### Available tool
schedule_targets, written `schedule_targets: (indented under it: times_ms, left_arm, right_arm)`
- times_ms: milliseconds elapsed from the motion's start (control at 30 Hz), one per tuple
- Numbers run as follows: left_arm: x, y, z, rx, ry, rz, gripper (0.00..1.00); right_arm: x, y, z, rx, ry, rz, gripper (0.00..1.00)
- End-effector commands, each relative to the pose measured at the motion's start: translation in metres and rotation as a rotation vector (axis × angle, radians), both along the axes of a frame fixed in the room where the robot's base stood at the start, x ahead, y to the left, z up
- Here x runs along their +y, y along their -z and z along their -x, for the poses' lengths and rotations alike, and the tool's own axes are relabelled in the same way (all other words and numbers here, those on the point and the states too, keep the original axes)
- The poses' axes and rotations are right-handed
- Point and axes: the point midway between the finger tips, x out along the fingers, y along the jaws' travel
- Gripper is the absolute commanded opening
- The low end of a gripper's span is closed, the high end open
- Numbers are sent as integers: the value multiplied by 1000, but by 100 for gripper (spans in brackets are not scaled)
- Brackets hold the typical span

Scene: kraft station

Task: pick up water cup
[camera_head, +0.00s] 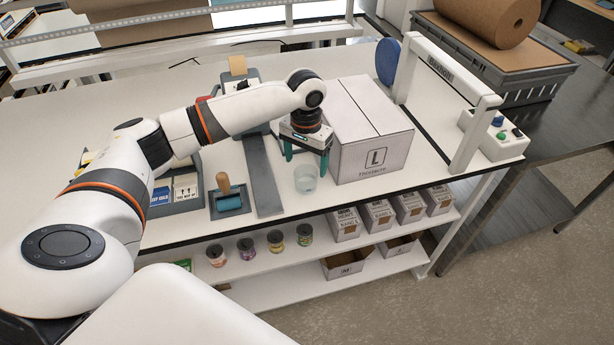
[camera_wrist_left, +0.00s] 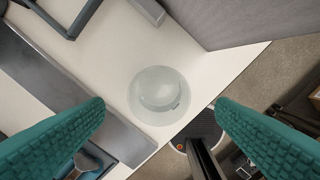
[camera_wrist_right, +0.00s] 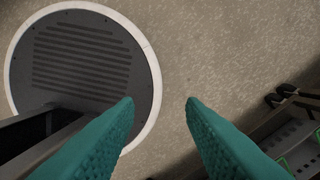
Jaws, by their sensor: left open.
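In the left wrist view the cup (camera_wrist_left: 159,94) shows from above, between and beyond the two teal fingers. My left gripper (camera_head: 305,154) is open and empty, above and behind the cup, apart from it. In the right wrist view my right gripper (camera_wrist_right: 160,105) is open and empty over the floor; it does not show in the head view.
A large box marked L (camera_head: 372,135) stands close right of the cup. A grey metal strip (camera_head: 263,180) and a blue roller with a wooden handle (camera_head: 229,200) lie to the left. A white arch (camera_head: 470,90) stands at the table's right end. A lower shelf holds jars and small boxes.

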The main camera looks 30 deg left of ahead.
Motion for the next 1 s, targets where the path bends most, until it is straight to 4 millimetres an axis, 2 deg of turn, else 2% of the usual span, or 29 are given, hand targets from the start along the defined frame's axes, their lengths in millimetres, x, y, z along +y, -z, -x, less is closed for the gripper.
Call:
schedule_targets:
  times_ms: [67,167,267,367,500,667,867,1000]
  left_arm:
    - [0,10,0,2,0,0,79]
    - [0,18,0,0,1,0,79]
    - [0,24,1,1,1,0,79]
    - [0,36,3,3,1,-1,79]
    - [1,59,5,2,1,-1,79]
    - [1,71,4,-1,1,0,79]
    - [1,72,4,-2,2,0,79]
    - [1,72,4,-1,2,0,58]
  right_arm:
    - [0,-4,15,23,0,1,36]
    - [0,-5,21,30,-1,2,36]
    - [1,-9,12,18,-1,0,36]
    - [2,-20,-7,-11,-1,-3,36]
    - [4,-28,-23,-36,-2,-7,36]
    - [5,-29,-16,-26,-2,-8,36]
    - [4,-28,-1,-3,-1,-6,36]
    - [4,-28,0,-1,-1,-5,36]
